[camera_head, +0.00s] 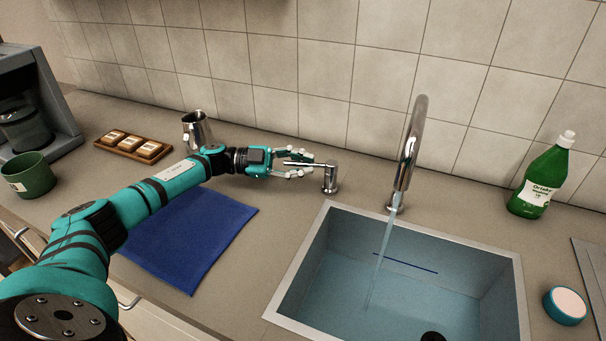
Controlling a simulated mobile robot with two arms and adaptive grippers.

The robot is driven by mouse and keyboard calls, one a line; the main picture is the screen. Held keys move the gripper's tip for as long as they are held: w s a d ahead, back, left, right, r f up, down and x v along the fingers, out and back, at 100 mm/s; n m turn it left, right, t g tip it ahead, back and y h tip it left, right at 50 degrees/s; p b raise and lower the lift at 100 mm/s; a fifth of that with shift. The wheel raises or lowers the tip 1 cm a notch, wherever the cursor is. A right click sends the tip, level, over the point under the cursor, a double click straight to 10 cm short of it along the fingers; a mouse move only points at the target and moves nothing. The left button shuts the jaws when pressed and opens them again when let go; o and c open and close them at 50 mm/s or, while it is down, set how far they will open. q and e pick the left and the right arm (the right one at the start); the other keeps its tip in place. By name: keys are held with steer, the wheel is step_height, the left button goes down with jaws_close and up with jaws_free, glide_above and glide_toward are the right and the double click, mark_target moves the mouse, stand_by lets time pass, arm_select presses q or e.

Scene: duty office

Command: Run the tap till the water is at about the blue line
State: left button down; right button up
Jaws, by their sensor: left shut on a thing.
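The tap's curved chrome spout (412,140) stands behind the sink (290,291). A stream of water (379,262) runs from it into the basin. The dark blue line (405,263) is on the basin's back wall and shows clearly. Bluish water (400,306) appears to lie in the basin, with its back edge a little below the line; the exact level is hard to tell. My left gripper (299,164) is shut on the tap lever (315,164), which sits on a short chrome post left of the spout. My right gripper is not in view.
A blue cloth (200,240) lies under my left arm. A metal jug (197,128), a wooden tray (121,148), a green mug (30,177) and a coffee machine (45,90) stand left. A green bottle (541,180) and a round teal-rimmed item (566,305) are right of the sink.

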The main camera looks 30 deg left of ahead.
arm_select(q)
steer(key=shift+r, duration=0.1)
stand_by(0.3)
steer(key=c, duration=1.4)
jaws_free()
steer(key=v, duration=1.2)
